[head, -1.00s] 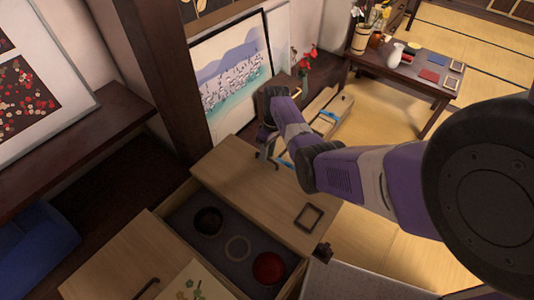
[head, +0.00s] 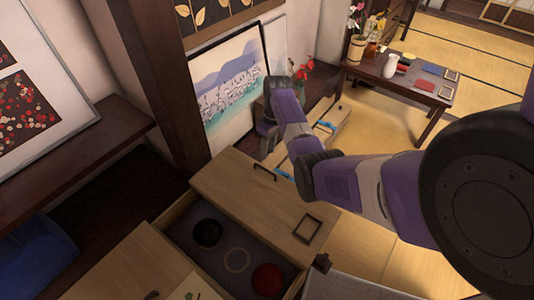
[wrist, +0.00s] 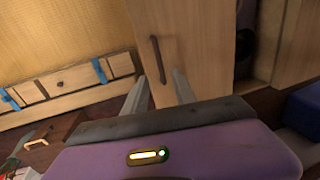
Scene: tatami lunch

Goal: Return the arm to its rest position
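My gripper (wrist: 160,76) shows in the wrist view with its two fingers apart and nothing between them. A cabinet front with a dark bar handle (wrist: 158,58) lies beyond the fingertips, and the gripper looks clear of it. In the head view my arm reaches from the right edge towards the painting, and its wrist end is above the far side of the wooden cabinet (head: 235,190). The fingers are mostly hidden there.
A framed landscape painting (head: 228,90) leans by the wall. A small square frame (head: 307,228) lies on the cabinet. Tatami floor (head: 380,130) is open around the table.

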